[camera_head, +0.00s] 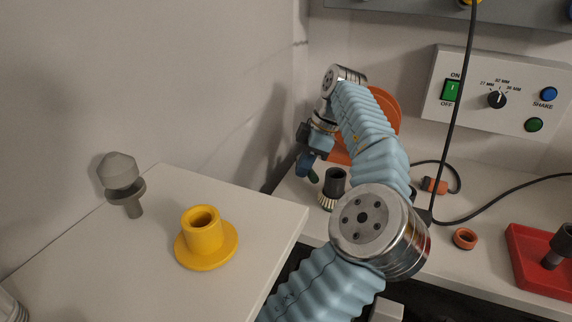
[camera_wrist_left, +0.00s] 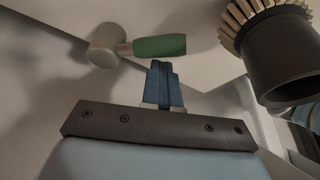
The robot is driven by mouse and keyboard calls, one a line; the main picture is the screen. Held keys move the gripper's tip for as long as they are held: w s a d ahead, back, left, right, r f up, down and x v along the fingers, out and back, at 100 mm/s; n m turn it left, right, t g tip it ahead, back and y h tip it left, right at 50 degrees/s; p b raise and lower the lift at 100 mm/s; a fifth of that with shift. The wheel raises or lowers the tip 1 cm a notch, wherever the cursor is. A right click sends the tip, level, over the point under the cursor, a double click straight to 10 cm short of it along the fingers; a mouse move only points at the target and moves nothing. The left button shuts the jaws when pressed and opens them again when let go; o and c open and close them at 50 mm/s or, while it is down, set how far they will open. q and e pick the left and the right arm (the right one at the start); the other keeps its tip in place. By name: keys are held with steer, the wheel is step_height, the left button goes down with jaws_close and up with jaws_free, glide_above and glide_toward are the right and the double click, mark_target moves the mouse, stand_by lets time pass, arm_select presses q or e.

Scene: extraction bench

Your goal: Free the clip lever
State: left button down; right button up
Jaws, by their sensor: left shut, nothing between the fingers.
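I cannot pick out a clip lever in either view. My left gripper (camera_head: 305,165) is at the back of the bench, pointing down, with its blue fingers shut and empty. In the left wrist view its fingertips (camera_wrist_left: 161,66) are just below the green handle (camera_wrist_left: 159,46) of a mallet with a pale head (camera_wrist_left: 104,45). I cannot tell if they touch. A black cylinder with a bristled ring (camera_head: 334,184) stands right of the gripper; it also shows in the left wrist view (camera_wrist_left: 290,55). An orange disc (camera_head: 385,105) is partly hidden behind my left arm. My right gripper is out of view.
A yellow flanged cup (camera_head: 204,238) and a grey knobbed piece (camera_head: 122,182) are on the near left table. A control box (camera_head: 500,92) is on the back wall. A black cable (camera_head: 455,125) hangs right of my arm. A red tray (camera_head: 530,268) and orange ring (camera_head: 465,238) lie right.

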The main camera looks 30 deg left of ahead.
arm_select(q)
steer(key=shift+w+d+p, duration=0.25)
steer(key=shift+d+p, duration=0.1)
steer(key=shift+d, duration=0.1)
steer(key=shift+w+d, duration=0.35)
steer(key=shift+w, duration=0.1)
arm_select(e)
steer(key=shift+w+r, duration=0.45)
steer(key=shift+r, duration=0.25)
arm_select(q)
steer(key=shift+w+d, duration=0.15)
steer(key=shift+r, duration=0.1)
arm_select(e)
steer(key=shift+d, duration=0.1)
